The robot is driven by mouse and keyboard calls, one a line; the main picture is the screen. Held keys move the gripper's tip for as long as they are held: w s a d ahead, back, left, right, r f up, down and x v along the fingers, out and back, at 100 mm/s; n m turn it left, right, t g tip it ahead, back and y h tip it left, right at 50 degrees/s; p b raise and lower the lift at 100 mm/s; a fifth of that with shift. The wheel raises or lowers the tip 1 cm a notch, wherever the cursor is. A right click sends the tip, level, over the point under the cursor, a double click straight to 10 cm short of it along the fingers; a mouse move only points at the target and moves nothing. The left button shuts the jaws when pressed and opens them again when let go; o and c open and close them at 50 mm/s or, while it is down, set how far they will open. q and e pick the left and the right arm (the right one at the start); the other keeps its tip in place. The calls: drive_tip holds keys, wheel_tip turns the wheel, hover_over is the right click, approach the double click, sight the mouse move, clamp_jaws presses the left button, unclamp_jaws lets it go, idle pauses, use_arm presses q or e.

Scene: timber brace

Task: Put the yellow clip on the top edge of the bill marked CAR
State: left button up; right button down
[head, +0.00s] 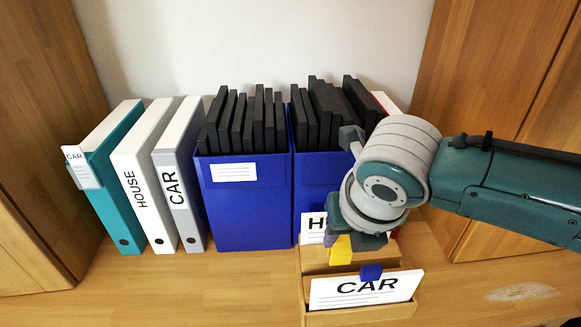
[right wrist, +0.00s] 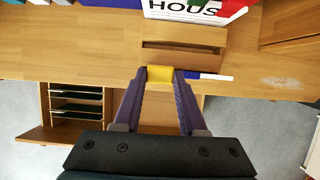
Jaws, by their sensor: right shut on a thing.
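The bill marked CAR (head: 366,288) stands in the front of a small wooden holder (head: 345,317), facing me. A blue clip (head: 371,272) sits on its top edge, right of the middle. My right gripper (head: 341,239) is above and behind this bill, shut on the yellow clip (head: 341,252). In the right wrist view the yellow clip (right wrist: 160,75) is between the two purple fingertips, apart from the blue clip as far as I can see. A bill marked HOUSE (right wrist: 195,8) stands at the holder's back, partly hidden by my gripper in the head view. My left gripper is out of view.
Behind the holder stand two blue boxes (head: 245,215) of black folders. To their left are a grey CAR binder (head: 180,200), a white HOUSE binder (head: 140,195) and a teal binder (head: 112,205) with a tag. The wooden surface (head: 200,290) front left is clear.

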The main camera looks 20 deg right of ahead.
sight(340, 264)
drive_tip(key=shift+r, duration=0.1)
wheel_tip(340, 264, down, 5)
drive_tip(key=b, duration=0.4)
drive_tip(key=shift+f, duration=0.2)
idle(0.6)
drive_tip(key=shift+p, duration=0.7)
idle(0.5)
drive_tip(key=shift+f, duration=0.15)
drive_tip(key=shift+f+b, duration=0.8)
drive_tip(key=shift+f, duration=0.1)
drive_tip(key=shift+f+b, duration=0.6)
drive_tip(key=shift+f, duration=0.15)
idle(0.4)
